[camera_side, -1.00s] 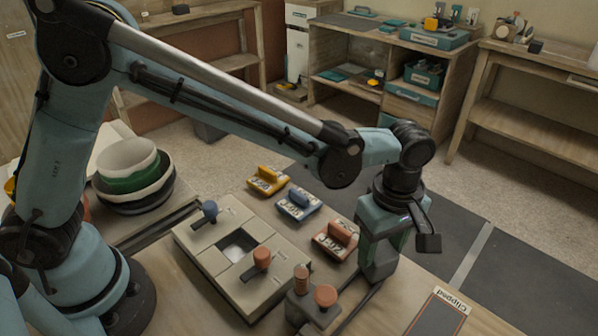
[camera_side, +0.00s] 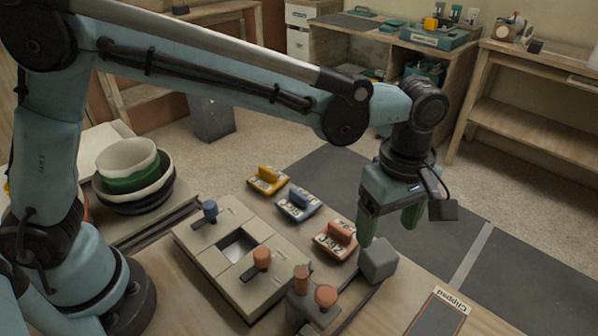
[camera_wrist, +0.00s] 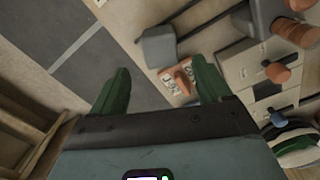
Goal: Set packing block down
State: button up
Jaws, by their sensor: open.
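The grey packing block (camera_side: 379,260) rests at the table's edge, beside the orange-handled plate, at the end of a dark rail. My gripper (camera_side: 388,226) is open and empty, raised above the block with its two green fingers spread apart. In the wrist view the block (camera_wrist: 159,46) lies beyond the fingers, apart from them, and the open gripper (camera_wrist: 160,88) has nothing between its fingertips.
The orange (camera_side: 336,240), blue (camera_side: 298,204) and yellow (camera_side: 267,181) handled plates lie in a row. A beige fixture (camera_side: 215,262) with knobs is left of them. A grey clamp with orange knobs (camera_side: 325,294) stands in front. Stacked bowls (camera_side: 130,175) sit at left. A clip pad (camera_side: 436,318) lies at right.

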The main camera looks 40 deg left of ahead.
aim_at(380, 251)
notch_tip(380, 251, up, 6)
jog(key=s+a+r+m+t+h, duration=0.1)
jog(key=a+r+m+t, duration=0.15)
jog(key=a+m, duration=0.75)
jog(key=s+a+f+m+t, duration=0.1)
jog(key=s+a+f+t, duration=0.1)
jog(key=a, duration=0.6)
jog(key=s+a+f+m+t+y, duration=0.1)
jog(key=s+a+f+m+t, duration=0.1)
jog(key=s+a, duration=0.3)
jog(key=a+f, duration=0.1)
jog(key=a, duration=0.2)
jog(key=shift+a+t, duration=0.25)
jog(key=shift+t, duration=0.1)
